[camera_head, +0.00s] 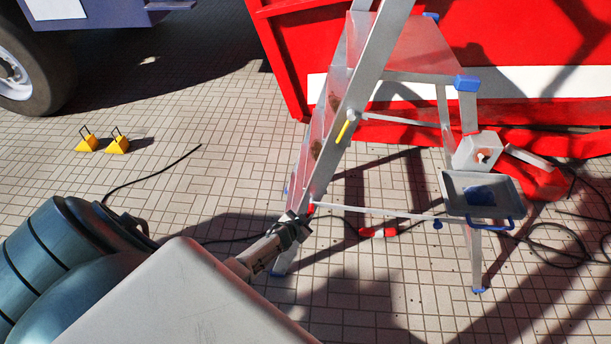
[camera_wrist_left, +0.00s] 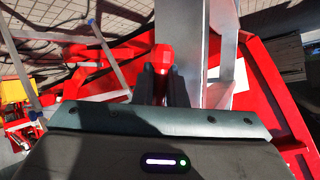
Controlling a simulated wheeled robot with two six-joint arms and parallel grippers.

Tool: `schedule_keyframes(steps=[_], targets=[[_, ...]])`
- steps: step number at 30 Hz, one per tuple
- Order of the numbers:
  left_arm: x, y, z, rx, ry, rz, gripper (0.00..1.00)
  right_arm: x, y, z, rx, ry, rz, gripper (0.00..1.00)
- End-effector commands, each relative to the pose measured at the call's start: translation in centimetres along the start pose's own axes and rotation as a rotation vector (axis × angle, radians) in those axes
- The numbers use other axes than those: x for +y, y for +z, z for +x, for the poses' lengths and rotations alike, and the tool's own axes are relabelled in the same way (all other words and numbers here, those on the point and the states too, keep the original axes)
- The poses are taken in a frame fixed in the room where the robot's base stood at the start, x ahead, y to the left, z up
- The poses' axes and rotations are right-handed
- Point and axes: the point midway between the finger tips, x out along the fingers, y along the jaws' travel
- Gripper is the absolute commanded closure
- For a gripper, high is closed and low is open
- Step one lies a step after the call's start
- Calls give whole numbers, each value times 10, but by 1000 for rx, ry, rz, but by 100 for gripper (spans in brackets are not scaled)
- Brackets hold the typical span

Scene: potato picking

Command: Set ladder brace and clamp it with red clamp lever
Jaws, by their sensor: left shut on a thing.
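A silver stepladder (camera_head: 377,60) with reddish steps and blue feet stands open on the tiles. A thin lower brace bar (camera_head: 375,211) runs from its front rail toward the rear leg. The red clamp lever (camera_head: 310,209) sits at the bar's left end, on the front rail. My left gripper (camera_head: 293,226) is at that rail, beside the lever. In the left wrist view, the red lever (camera_wrist_left: 162,58) shows between my two dark fingers (camera_wrist_left: 163,82), and they are shut on it. The fingers hide its lower part. My right gripper is not in view.
A grey tray (camera_head: 465,187) with a blue handle hangs at the ladder's right side. A large red container (camera_head: 290,60) stands behind. Black cables (camera_head: 555,240) and a red connector (camera_head: 378,232) lie on the floor. Two yellow wheel chocks (camera_head: 117,146) are at left.

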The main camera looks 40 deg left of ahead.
Motion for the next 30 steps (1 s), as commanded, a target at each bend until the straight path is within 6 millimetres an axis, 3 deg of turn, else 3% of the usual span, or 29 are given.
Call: schedule_keyframes(steps=[2,3,6,17,30], targets=[[-1,0,0,-1,-1,2,100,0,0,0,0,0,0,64],[-1,0,0,-1,-1,2,83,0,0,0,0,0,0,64],[-1,0,0,-1,-1,2,67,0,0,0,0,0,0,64],[-1,-1,-6,0,0,1,67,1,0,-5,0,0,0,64],[-2,-3,-85,-1,0,1,67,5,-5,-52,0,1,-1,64]])
